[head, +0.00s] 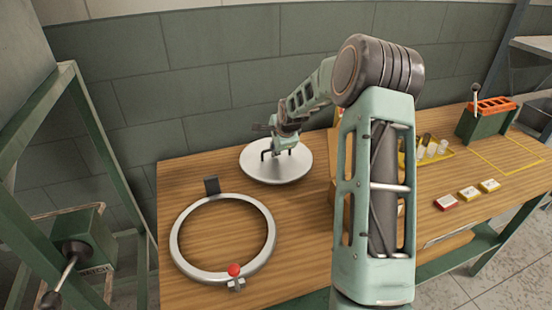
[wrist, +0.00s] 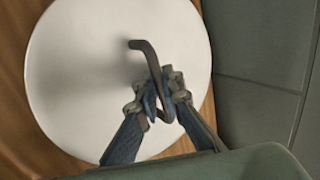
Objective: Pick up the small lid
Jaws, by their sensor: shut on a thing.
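The small lid (head: 290,172) is a pale round disc with a dark bent handle on top. In the head view it is at the back left of the wooden table, close to the wall. In the wrist view the lid (wrist: 75,75) fills much of the picture, and its handle (wrist: 140,45) rises between the fingers. My gripper (head: 279,150) is over the lid and shut on the handle. The fingers also show in the wrist view (wrist: 160,100). I cannot tell whether the lid touches the table.
A pale metal ring (head: 186,215) with a red knob (head: 235,270) lies on the table (head: 300,280) at the front left. The wall (head: 200,80) is close behind the lid.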

